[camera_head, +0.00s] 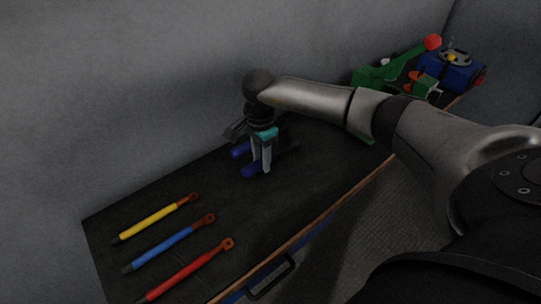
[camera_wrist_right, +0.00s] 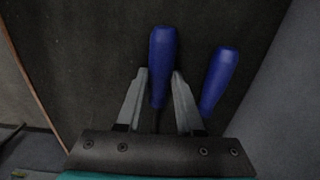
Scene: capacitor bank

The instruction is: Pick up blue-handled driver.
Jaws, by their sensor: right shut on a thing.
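Two blue handles lie side by side on the dark bench top. The blue-handled driver (camera_head: 250,171) nearer the bench's front edge is between the fingers of my right gripper (camera_head: 262,170). In the wrist view this driver (camera_wrist_right: 162,62) has its handle pointing away, and the fingers (camera_wrist_right: 161,74) are shut on it at the lower end of the handle. The second blue handle (camera_head: 239,151) is nearer the wall; in the wrist view it (camera_wrist_right: 219,80) lies to the right, outside the fingers. My gripper hides much of both shafts. My left gripper is not in view.
A yellow (camera_head: 150,222), a blue (camera_head: 165,246) and a red (camera_head: 185,275) rod-like tool lie at the bench's left end. Green (camera_head: 385,75) and blue (camera_head: 450,70) equipment stands at the far right. The grey wall (camera_head: 120,100) runs behind the bench.

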